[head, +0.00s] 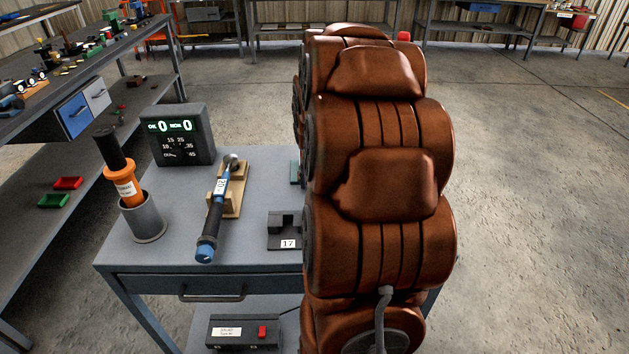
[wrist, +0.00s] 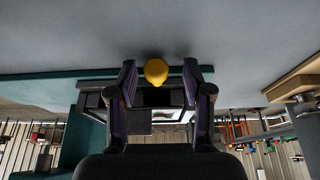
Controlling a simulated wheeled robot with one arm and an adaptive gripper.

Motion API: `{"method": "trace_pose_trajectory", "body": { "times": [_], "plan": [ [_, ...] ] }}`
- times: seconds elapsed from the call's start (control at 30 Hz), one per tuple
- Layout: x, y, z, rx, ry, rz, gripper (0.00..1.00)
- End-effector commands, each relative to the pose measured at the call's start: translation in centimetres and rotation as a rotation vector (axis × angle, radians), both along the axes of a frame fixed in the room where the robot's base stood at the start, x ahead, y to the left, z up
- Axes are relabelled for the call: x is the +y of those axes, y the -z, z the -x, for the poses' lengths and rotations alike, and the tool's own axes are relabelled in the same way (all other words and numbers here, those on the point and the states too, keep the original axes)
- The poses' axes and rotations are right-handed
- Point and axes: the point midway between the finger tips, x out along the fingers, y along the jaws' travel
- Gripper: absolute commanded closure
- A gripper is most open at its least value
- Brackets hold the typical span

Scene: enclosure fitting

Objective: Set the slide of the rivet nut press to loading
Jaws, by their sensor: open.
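In the wrist view, which looks upside down, a round yellow knob (wrist: 156,71) sits between the fingertips of my gripper (wrist: 159,80). My gripper is open, with a finger on either side of the knob; I cannot tell whether either one touches it. A teal body (wrist: 60,83), likely the rivet nut press, spans behind the fingers. In the head view only a small teal edge (head: 295,172) shows beside my arm. My arm hides the rest of the press and my gripper there. The slide's position cannot be made out.
On the grey bench (head: 262,160) stand a counter display (head: 180,135), an orange tool (head: 125,185) in a grey cup (head: 143,221), a blue-black wrench (head: 215,212) on a wooden stand (head: 238,190) and a black block marked 17 (head: 284,230). A shelf bench (head: 60,85) stands left.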

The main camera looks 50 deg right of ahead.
Motion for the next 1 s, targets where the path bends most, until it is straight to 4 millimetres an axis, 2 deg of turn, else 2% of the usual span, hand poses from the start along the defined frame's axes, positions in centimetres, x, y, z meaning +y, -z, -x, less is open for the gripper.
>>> {"method": "trace_pose_trajectory", "body": {
  "times": [0.27,0.7,0.83,1.0],
  "plan": [
    [0.7,-2.4,0.6,-0.001,-0.001,0.002,0.49],
    [2.9,-9.4,2.5,-0.004,-0.003,0.003,0.49],
    [3.3,-10.5,2.8,-0.003,-0.003,0.001,0.49],
    [3.4,-11.1,3.0,-0.002,-0.003,0.001,0.49]
  ]
}}
